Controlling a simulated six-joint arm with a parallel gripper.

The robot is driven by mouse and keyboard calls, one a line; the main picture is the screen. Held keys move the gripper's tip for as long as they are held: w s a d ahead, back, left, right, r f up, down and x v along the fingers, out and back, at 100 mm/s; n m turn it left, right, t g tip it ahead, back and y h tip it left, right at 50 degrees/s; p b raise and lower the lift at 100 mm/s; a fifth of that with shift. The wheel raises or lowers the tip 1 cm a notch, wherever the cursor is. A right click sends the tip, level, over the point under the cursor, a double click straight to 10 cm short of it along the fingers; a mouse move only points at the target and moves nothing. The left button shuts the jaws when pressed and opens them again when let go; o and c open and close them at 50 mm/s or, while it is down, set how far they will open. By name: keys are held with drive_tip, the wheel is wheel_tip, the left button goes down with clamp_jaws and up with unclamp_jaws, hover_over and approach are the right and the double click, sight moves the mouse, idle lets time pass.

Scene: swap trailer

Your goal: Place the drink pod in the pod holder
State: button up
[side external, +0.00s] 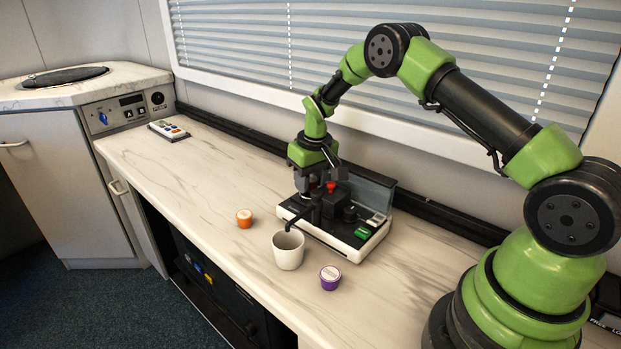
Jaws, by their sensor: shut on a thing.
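My gripper (315,186) points down over the drink machine (343,243), low against its dark upper part. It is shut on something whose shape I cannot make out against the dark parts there. A small red piece (331,186) shows just right of the jaws; I cannot tell whether it is a pod or a part of the machine. An orange-topped drink pod (244,218) stands on the counter left of the machine. A purple drink pod (330,278) stands in front of it. The pod holder seems to be the dark handled part (302,218) below the jaws; its inside is hidden.
A white cup (288,250) stands on the counter in front of the machine, close to the dark handle. The marble-look counter (190,185) is mostly clear to the left. A remote-like panel (168,130) lies at the far end. A window with blinds is behind.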

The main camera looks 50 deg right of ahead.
drive_tip(key=shift+f, duration=0.5)
drive_tip(key=o, duration=0.9)
drive_tip(key=shift+r, duration=0.15)
wheel_tip(320, 180, up, 12)
drive_tip(key=s, duration=0.1)
wheel_tip(320, 180, up, 8)
drive_tip(key=t, duration=0.1)
hover_over(315, 181)
drive_tip(key=s+a, duration=0.4)
drive_tip(key=s+a+r+m+t+y, duration=0.1)
drive_tip(key=s+a+r+t, duration=0.1)
drive_tip(key=s+a+r, duration=0.35)
drive_tip(key=s+a+t, duration=0.1)
drive_tip(key=s, duration=0.4)
drive_tip(key=s+t, duration=0.1)
drive_tip(key=s, duration=0.4)
drive_tip(key=s+a+y, duration=0.1)
drive_tip(key=s, duration=0.5)
drive_tip(key=shift+a+m+t, duration=0.35)
drive_tip(key=shift+m+t, duration=0.05)
